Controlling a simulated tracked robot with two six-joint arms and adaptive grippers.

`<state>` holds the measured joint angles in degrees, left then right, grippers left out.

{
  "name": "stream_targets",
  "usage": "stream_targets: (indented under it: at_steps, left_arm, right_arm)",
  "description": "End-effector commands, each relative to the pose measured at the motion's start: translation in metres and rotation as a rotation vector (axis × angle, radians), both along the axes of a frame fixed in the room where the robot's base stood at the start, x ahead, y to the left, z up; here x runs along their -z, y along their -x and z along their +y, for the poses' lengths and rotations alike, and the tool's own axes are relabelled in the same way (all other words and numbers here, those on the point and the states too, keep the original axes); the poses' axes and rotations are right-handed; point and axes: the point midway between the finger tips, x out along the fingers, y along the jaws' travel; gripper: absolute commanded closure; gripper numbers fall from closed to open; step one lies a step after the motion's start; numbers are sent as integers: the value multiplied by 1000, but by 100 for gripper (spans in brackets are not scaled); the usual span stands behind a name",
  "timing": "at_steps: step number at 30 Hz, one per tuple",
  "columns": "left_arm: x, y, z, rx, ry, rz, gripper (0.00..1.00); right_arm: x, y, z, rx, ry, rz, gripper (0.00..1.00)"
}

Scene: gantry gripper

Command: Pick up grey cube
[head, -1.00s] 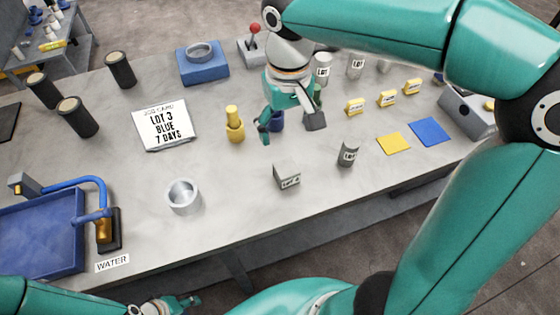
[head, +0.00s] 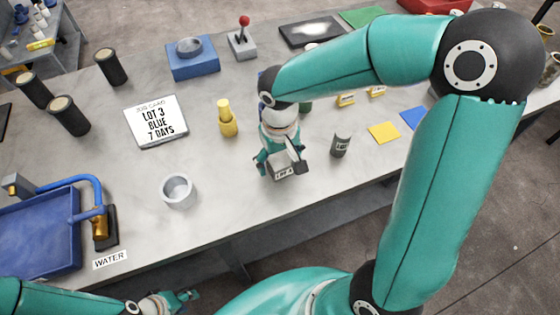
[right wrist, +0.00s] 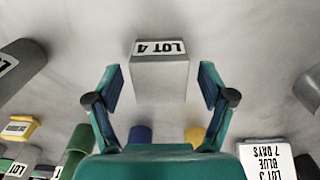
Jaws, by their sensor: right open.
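The grey cube (head: 284,174), labelled LOT 4, stands on the grey bench near its front edge. My right gripper (head: 281,166) is over it in the head view and partly hides it. In the right wrist view the grey cube (right wrist: 160,80) is centred between the tips of the open right gripper (right wrist: 160,72), with a visible gap on each side. The cube is not held. My left gripper (head: 183,297) is low at the bottom left of the head view, off the bench; its jaw opening is too small to judge.
A grey cylinder (head: 340,145) stands right of the cube. A metal cup (head: 176,191) and a job card (head: 157,121) are further left. A yellow square (head: 384,131) lies to the right.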

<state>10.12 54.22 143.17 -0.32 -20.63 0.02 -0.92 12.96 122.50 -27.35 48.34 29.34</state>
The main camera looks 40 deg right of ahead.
Motion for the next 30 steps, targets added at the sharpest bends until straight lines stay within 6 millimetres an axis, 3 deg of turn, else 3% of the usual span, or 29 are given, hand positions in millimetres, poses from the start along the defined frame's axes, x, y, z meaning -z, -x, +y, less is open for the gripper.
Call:
stream_targets:
  at_steps: [4,11,25,30]
  left_arm:
    - [-1,0,0,0,0,0,60]
    - [-1,0,0,0,0,0,60]
    - [-1,0,0,0,0,0,60]
    - [-1,0,0,0,0,0,60]
  right_arm:
    - [15,1,0,0,0,2,19]
    - [16,0,0,1,-1,-2,19]
    - [16,0,0,0,-1,-1,94]
    - [15,-1,0,0,-1,-2,96]
